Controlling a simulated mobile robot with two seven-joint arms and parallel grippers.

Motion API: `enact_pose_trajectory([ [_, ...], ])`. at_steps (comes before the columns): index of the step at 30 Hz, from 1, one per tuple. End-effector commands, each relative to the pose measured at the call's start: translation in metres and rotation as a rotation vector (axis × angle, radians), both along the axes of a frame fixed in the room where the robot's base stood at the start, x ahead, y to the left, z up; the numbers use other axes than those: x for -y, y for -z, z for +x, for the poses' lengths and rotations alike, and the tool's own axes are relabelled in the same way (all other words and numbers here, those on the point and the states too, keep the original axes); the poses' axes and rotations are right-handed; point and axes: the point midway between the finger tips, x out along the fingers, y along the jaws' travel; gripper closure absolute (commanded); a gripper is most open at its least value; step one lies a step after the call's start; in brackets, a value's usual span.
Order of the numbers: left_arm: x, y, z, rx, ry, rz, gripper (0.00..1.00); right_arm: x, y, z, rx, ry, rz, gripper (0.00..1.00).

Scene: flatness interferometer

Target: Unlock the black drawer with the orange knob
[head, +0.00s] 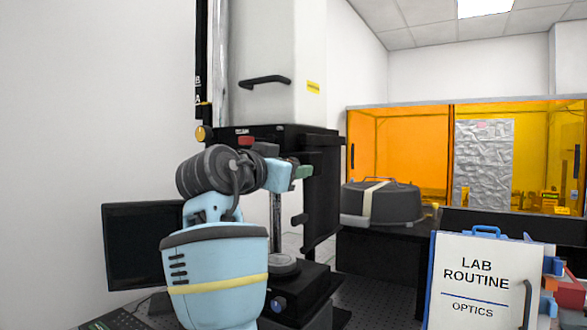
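An orange-yellow knob (203,133) sits at the left end of the black housing (312,150) under the tall white instrument column. I cannot make out a separate drawer front, because my arm covers much of the area below the housing. My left arm rises from the bottom in front of the instrument, with its wrist bent to the right. My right gripper is not in view.
A dark monitor (142,245) stands at the left. A round dark case (380,203) rests on a black bench at right. Orange-glazed enclosure panels (390,150) stand behind. A white "LAB ROUTINE OPTICS" board (475,285) stands at the front right.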

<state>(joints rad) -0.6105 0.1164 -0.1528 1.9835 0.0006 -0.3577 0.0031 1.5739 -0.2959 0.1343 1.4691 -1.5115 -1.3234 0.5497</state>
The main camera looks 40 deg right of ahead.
Motion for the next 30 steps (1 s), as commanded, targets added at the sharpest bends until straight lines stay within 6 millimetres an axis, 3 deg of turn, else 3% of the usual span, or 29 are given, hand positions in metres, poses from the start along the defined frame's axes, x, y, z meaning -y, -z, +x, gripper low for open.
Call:
enact_pose_trajectory([
  [11,0.0001,0.0001,0.0003,0.0,0.0,0.0,1.0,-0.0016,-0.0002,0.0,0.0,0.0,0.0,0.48],
  [21,0.0002,-0.0001,0.0005,0.001,-0.001,-0.001,1.0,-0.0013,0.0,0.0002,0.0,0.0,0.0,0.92],
  [30,0.0006,0.0005,0.0002,0.0,-0.002,-0.002,1.0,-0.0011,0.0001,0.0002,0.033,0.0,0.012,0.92],
])
